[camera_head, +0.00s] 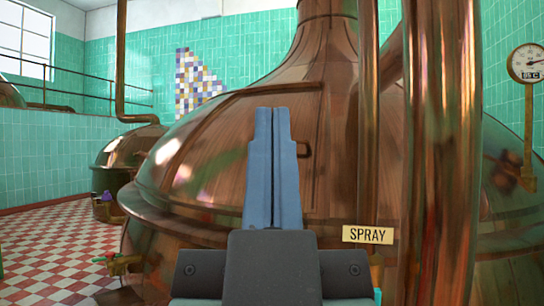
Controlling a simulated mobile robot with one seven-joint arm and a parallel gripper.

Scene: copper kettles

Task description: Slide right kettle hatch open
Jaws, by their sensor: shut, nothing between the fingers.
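The large copper kettle (340,110) fills the middle and right of the head view. A dark rail (240,91) runs across the front of its dome. A flat panel that looks like the hatch (310,120) lies below the rail; its edges are hard to tell from the copper. A small dark handle (305,149) shows just right of my fingers. My gripper (272,112) points upward in front of the dome, its two blue fingers shut together and empty. It hides part of the panel. Whether the fingers touch the handle cannot be told.
Thick copper pipes (440,150) stand upright at the right, close in front of the kettle. A SPRAY sign (368,234) hangs by a thinner pipe. A gauge (527,63) is at far right. A smaller kettle (125,155) stands behind left. The checkered floor (50,240) is open at left.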

